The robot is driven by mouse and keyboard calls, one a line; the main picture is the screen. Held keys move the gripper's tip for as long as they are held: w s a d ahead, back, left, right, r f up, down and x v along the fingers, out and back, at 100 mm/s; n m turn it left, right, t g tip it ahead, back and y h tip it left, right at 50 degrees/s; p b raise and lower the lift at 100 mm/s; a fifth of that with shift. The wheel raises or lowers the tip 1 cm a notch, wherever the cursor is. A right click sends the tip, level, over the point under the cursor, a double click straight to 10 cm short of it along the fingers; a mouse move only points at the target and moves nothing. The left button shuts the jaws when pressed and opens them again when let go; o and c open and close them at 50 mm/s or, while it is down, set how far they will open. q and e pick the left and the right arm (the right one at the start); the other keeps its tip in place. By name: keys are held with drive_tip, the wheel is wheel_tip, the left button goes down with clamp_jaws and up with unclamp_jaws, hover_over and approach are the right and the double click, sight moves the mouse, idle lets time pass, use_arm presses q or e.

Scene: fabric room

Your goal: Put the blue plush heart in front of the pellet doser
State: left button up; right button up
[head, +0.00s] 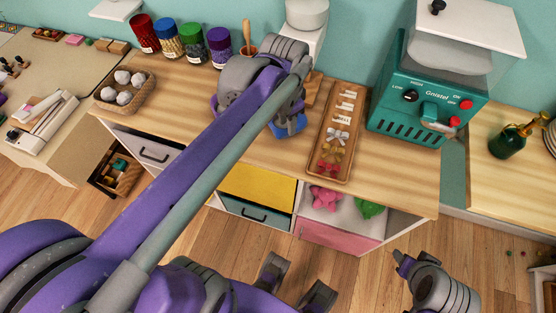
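My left gripper (282,116) is over the wooden counter, pointing down. Its wrist hides most of its fingers. A blue piece, apparently the blue plush heart (290,127), shows right at the fingertips, mostly hidden; whether the fingers are closed on it cannot be told. A white machine (308,18) with a round top stands at the back behind the wrist and looks like the pellet doser; its lower part is partly covered by my arm. My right gripper (403,262) is low at the bottom right, away from the counter, its fingers not clear.
A long wooden tray (345,165) with bows lies right of the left gripper. A teal machine (425,105) stands farther right. Several jars (180,38) and a tray of white balls (123,88) are at left.

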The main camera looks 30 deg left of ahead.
use_arm(q)
drive_tip(key=s+d+f+n+t, duration=0.3)
drive_tip(key=s+f, duration=0.5)
drive_tip(key=s, duration=0.4)
drive_tip(key=shift+s+d+f+n+t, duration=0.15)
drive_tip(key=shift+d+f+n+t, duration=0.2)
drive_tip(key=shift+d+n, duration=0.45)
drive_tip(key=shift+a, duration=0.2)
wheel_tip(320, 180, up, 6)
drive_tip(key=w+p, duration=0.1)
drive_tip(key=p, duration=0.4)
drive_tip(key=shift+w+r, duration=0.15)
drive_tip(key=shift+w, duration=0.15)
